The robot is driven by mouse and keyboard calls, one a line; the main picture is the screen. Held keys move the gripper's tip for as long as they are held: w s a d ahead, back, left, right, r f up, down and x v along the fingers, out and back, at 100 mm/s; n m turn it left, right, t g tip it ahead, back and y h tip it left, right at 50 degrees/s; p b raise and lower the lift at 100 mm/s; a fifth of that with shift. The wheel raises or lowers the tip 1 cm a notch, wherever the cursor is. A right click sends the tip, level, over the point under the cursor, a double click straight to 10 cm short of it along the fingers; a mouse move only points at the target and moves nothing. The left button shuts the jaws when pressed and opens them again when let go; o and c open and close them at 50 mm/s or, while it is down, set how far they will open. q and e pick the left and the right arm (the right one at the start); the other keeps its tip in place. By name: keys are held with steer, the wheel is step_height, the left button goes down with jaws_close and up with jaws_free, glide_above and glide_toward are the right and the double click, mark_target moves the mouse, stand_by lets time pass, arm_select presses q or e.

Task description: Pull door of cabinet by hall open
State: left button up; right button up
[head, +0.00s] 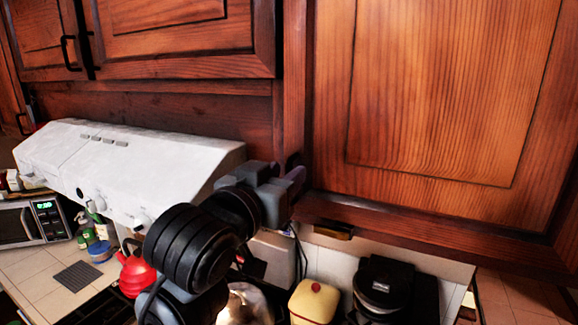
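A large reddish-brown wooden cabinet door (440,90) fills the upper right of the head view. It looks closed, or nearly so. My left gripper (292,178) is at the lower left corner of this door, its fingers pointing right and up toward the door's edge. A dark piece shows right at the fingers; I cannot tell whether it is the door's handle or part of the gripper. The gripper's wrist hides this spot, so whether the fingers are shut on anything is unclear. My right gripper is not in view.
A white range hood (120,165) is left of my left arm. More wall cabinets (180,35) with dark handles are above it. Below stand a red kettle (135,272), a cream and red canister (314,302), a black appliance (383,288) and a microwave (32,222).

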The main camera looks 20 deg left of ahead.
arm_select(q)
steer(key=shift+w+d, duration=0.1)
steer(key=shift+w, duration=1.05)
jaws_close()
